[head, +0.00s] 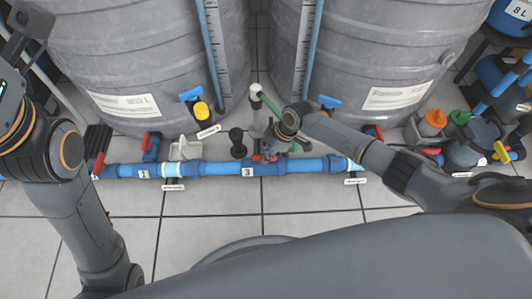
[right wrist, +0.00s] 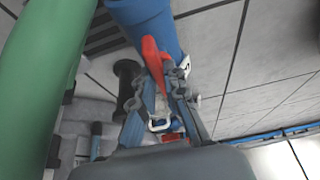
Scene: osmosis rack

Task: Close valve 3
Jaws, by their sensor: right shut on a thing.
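Valve 3 sits on the blue horizontal pipe (head: 215,169), marked by a white label "3" (head: 247,172) in the middle of the head view. Its red handle (head: 257,157) is partly hidden by my right gripper (head: 273,147). In the right wrist view the red handle (right wrist: 154,58) lies between the two fingers of my right gripper (right wrist: 160,95), which is shut on it. The blue pipe (right wrist: 143,22) runs behind the handle there. My left arm stands at the left edge; a grey part at the upper left may be my left gripper (head: 22,22), but its jaws are unclear.
Two large grey tanks (head: 130,60) (head: 365,55) stand behind the pipe. A red-handled valve (head: 150,145) is near label "1". A green pipe (right wrist: 38,70) fills the wrist view's left. Orange and green caps (head: 433,119) are at right. Tiled floor in front is clear.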

